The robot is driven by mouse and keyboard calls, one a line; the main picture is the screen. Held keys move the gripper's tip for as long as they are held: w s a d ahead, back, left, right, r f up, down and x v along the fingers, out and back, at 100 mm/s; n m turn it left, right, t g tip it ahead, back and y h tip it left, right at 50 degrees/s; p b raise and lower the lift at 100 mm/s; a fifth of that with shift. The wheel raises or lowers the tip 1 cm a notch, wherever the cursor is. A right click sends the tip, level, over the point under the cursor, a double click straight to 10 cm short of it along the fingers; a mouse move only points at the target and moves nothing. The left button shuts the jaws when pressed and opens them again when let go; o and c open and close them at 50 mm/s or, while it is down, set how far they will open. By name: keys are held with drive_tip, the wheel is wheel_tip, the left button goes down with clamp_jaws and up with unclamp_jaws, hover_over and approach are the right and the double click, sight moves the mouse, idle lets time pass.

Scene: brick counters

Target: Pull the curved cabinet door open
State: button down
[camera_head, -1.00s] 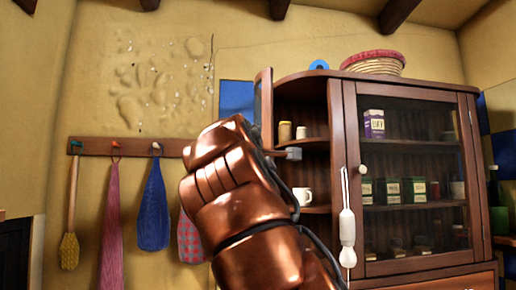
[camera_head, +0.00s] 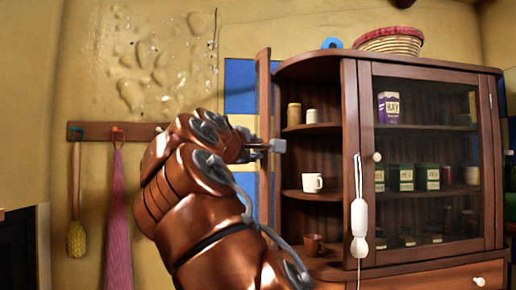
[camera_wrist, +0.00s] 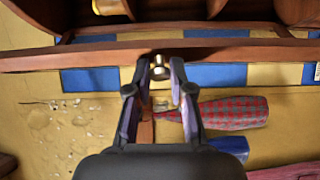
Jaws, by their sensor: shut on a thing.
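The dark wooden cabinet (camera_head: 350,100) stands on the right in the head view. Its curved door (camera_head: 264,95) is open and stands out at the cabinet's left end, seen nearly edge-on. The shelves behind it are exposed. In the wrist view the door (camera_wrist: 240,49) is a long wooden band across the upper part. My gripper (camera_wrist: 160,75) is shut on the small metallic door knob (camera_wrist: 159,61), with a finger on either side. In the head view my copper arm covers part of the door, and the fingers are hard to make out.
The open shelves hold a white mug (camera_head: 312,183), a brown cup (camera_head: 314,243) and small jars (camera_head: 294,114).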

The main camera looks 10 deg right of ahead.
drive_tip(key=c, duration=1)
unclamp_jaws()
drive_tip(key=shift+a, duration=0.1)
drive_tip(key=shift+v, duration=6)
